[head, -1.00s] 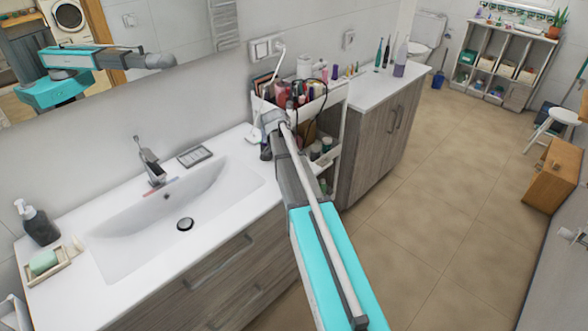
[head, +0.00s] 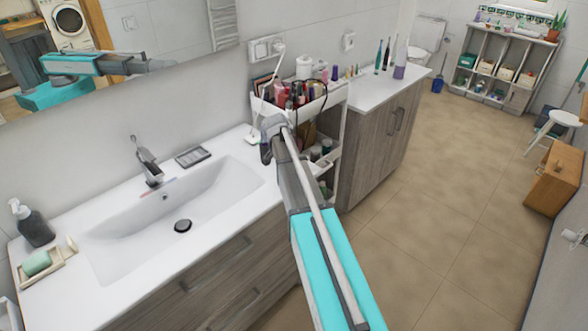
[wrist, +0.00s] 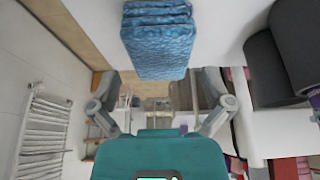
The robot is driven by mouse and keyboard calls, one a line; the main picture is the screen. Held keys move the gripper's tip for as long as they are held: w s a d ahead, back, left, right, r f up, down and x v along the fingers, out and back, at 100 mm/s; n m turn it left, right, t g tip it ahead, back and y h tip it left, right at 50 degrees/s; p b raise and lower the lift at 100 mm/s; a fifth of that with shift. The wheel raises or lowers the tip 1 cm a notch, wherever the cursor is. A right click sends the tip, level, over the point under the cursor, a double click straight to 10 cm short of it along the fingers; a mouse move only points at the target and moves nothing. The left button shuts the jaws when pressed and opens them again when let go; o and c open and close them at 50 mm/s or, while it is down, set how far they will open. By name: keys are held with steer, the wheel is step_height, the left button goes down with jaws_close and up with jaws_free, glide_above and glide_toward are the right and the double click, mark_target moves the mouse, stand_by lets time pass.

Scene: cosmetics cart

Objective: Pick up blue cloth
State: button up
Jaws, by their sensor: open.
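The blue cloth (wrist: 158,42) is a folded, textured stack in the upper middle of the wrist view. It lies beyond my gripper's fingers, apart from them, against a white surface. My gripper (wrist: 161,116) is open, with its two grey fingers wide apart and nothing held between them. In the head view, the end of my arm (head: 272,130) is in front of the cosmetics cart (head: 335,97). I cannot make out the blue cloth in the head view.
Bottles and brushes crowd the cart's top. Dark grey cylindrical objects (wrist: 286,60) are right of the cloth in the wrist view. The sink counter (head: 215,160) is left of my arm, and a wood-fronted cabinet (head: 375,140) is behind the cart. Open floor (head: 450,170) lies to the right.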

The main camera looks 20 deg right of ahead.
steer(key=shift+b+x, duration=1)
steer(key=shift+x, duration=0.35)
steer(key=c, duration=0.9)
steer(key=shift+o, duration=0.2)
steer(key=shift+r, duration=0.15)
step_height(320, 180, up, 2)
steer(key=p, duration=0.3)
steer(key=shift+r, duration=0.25)
steer(key=s+d+r+p, duration=0.1)
steer(key=s+r+p, duration=0.9)
steer(key=s, duration=0.4)
steer(key=shift+d+r, duration=0.1)
